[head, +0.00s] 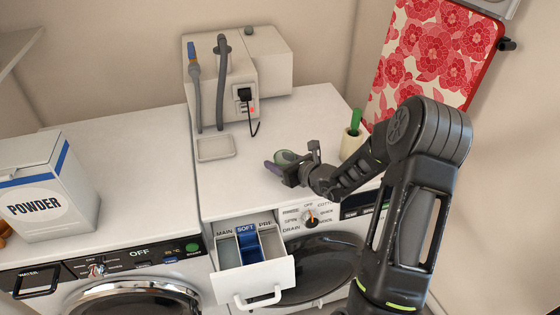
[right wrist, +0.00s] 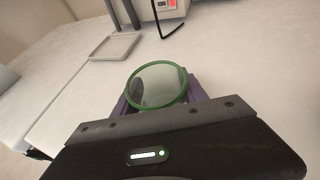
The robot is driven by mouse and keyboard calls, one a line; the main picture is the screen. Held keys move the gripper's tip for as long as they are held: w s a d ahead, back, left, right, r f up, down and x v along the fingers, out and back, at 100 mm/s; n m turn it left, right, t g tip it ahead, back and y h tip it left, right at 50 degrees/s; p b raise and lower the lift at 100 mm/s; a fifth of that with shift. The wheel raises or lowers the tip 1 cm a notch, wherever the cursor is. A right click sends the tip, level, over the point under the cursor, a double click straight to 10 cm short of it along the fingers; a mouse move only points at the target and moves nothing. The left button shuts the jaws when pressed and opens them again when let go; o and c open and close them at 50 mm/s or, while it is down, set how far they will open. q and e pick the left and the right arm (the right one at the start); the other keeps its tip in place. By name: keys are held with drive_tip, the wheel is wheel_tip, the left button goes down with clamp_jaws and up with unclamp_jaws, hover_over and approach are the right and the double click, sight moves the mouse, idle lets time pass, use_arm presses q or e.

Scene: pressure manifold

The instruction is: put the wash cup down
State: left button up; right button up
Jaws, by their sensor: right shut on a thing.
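The wash cup (head: 286,156) has a green rim and is above or on the top of the right-hand washing machine, near its middle. In the right wrist view the cup (right wrist: 157,86) shows its round green rim and pale inside between purple finger pads. My right gripper (head: 291,167) is shut on the cup. I cannot tell whether the cup's base touches the machine top. The fingers hide its lower part. My left gripper is not in view.
A shallow square tray (head: 215,149) lies behind left of the cup. A cream pot (head: 351,145) with a green-handled thing stands to the right. A grey box with hoses (head: 222,84) is at the back. The detergent drawer (head: 252,273) is open in front. White machine top is clear around the cup.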

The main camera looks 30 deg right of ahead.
drive_tip(key=shift+f, duration=0.1)
drive_tip(key=shift+f+b, duration=0.2)
drive_tip(key=shift+b, duration=0.1)
drive_tip(key=o, duration=1.4)
drive_tip(key=shift+r, duration=0.15)
drive_tip(key=shift+r, duration=0.1)
drive_tip(key=shift+r+p, duration=0.15)
drive_tip(key=shift+p, duration=0.2)
drive_tip(key=b+v, duration=0.1)
drive_tip(key=v, duration=1.1)
